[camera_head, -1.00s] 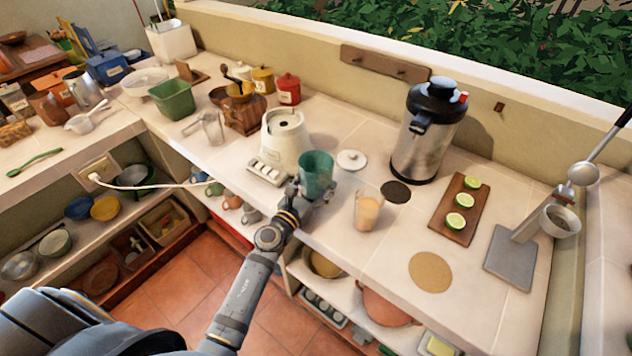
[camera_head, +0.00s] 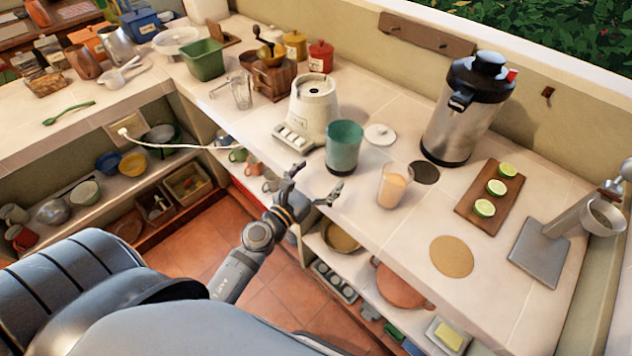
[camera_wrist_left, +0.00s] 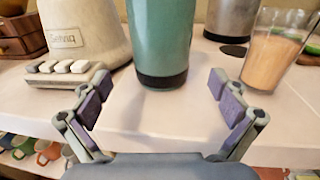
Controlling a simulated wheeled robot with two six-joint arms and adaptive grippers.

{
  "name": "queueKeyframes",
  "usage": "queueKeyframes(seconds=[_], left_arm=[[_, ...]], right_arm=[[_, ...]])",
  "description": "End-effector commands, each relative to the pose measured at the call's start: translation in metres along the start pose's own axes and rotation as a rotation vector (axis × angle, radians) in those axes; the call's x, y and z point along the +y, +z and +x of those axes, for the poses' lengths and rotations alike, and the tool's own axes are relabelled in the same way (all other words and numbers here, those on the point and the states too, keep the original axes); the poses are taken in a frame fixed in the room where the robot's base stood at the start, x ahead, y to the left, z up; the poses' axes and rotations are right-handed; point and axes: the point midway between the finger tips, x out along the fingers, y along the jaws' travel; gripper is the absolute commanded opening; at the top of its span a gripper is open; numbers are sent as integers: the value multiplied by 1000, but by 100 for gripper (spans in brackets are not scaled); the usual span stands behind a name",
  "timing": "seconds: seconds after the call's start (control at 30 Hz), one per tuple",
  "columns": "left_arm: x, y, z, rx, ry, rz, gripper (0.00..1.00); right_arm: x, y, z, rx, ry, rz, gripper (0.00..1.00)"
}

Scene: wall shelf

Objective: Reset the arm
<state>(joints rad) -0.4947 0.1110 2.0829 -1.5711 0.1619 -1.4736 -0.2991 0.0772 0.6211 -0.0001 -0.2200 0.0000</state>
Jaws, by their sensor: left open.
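My left gripper (camera_head: 314,188) is open and empty just off the front edge of the counter. It sits in front of a green cup with a dark base (camera_head: 343,147), which stands upright on the counter, apart from the fingers. In the left wrist view the two open fingers (camera_wrist_left: 162,110) show with the green cup (camera_wrist_left: 162,40) beyond and between them. My right gripper is not in view.
A white blender base (camera_head: 314,106) stands left of the cup, and a glass of orange drink (camera_head: 392,186) stands to its right. A steel dispenser (camera_head: 467,110) and a board with lime slices (camera_head: 490,190) are further right. Shelves with dishes (camera_head: 340,236) lie under the counter.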

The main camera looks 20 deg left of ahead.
Motion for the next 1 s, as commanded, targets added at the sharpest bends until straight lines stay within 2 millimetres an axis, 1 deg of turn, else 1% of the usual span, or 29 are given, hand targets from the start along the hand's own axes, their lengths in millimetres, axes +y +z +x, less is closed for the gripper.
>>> queueKeyframes(seconds=[0.03, 0.1, 0.2, 0.67, 0.77, 0.83, 0.87, 0.93, 0.97, 1.0], left_arm=[[0, -5, -9, 2, -1, 3, 98], [0, -4, -16, 1, -1, 1, 98], [0, -1, -22, 0, 0, 1, 98], [0, 0, -23, -1, 1, 0, 98], [5, 4, -23, -12, 26, -46, 98], [23, 15, -24, -47, 109, -200, 98], [35, 21, -25, -71, 164, -308, 98], [72, 28, -35, -141, 335, -652, 98], [87, 26, -42, -174, 419, -827, 98], [105, 18, -53, -214, 532, -1062, 98]], right_arm=[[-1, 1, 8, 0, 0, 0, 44], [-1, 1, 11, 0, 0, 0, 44], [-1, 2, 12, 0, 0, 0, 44], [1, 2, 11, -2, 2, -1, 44], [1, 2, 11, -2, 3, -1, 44], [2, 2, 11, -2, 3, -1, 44], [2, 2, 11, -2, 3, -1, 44], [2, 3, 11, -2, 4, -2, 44], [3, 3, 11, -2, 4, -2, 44], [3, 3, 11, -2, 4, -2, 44]])
